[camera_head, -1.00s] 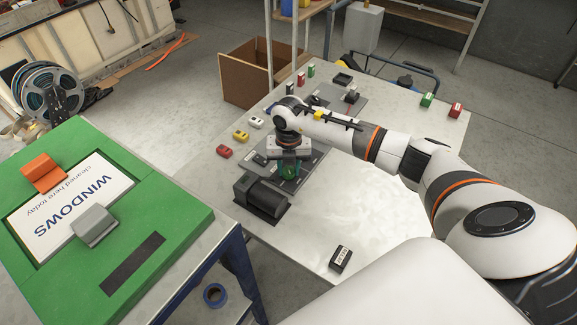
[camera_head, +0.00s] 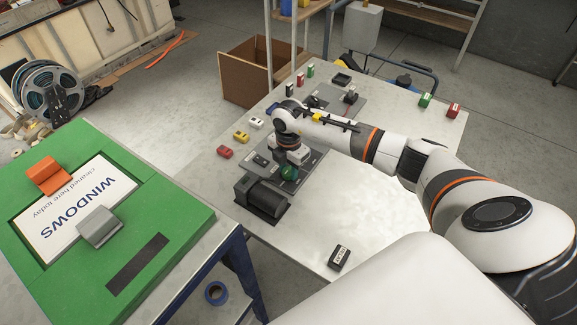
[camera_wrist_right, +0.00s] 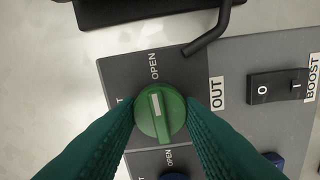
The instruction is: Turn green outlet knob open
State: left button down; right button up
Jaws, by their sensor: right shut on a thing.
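The green outlet knob (camera_wrist_right: 160,117) is in the middle of the wrist view, on a dark grey panel (camera_wrist_right: 200,68). Its white pointer line points up toward the OPEN label (camera_wrist_right: 154,66), tilted slightly left. A second label at the knob's left is mostly hidden by a finger. My right gripper (camera_head: 289,169) reaches down over the panel; its teal textured fingers are shut on the knob, one on each side. In the head view the knob is small and hard to separate from the fingers. My left gripper is in neither view.
The OUT label (camera_wrist_right: 217,93) and a black BOOST switch (camera_wrist_right: 279,86) lie right of the knob. A black bent bar (camera_wrist_right: 212,38) runs above it. A black motor-like block (camera_head: 262,196) stands close by. The near table around the black labelled box (camera_head: 339,257) is clear.

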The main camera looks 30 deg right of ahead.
aim_at(289, 169)
jog(key=shift+r+m, duration=0.1)
jog(key=shift+m, duration=0.2)
jog(key=o, duration=1)
notch_tip(289, 169, up, 12)
jog(key=b, duration=0.2)
jog(key=shift+b, duration=0.3)
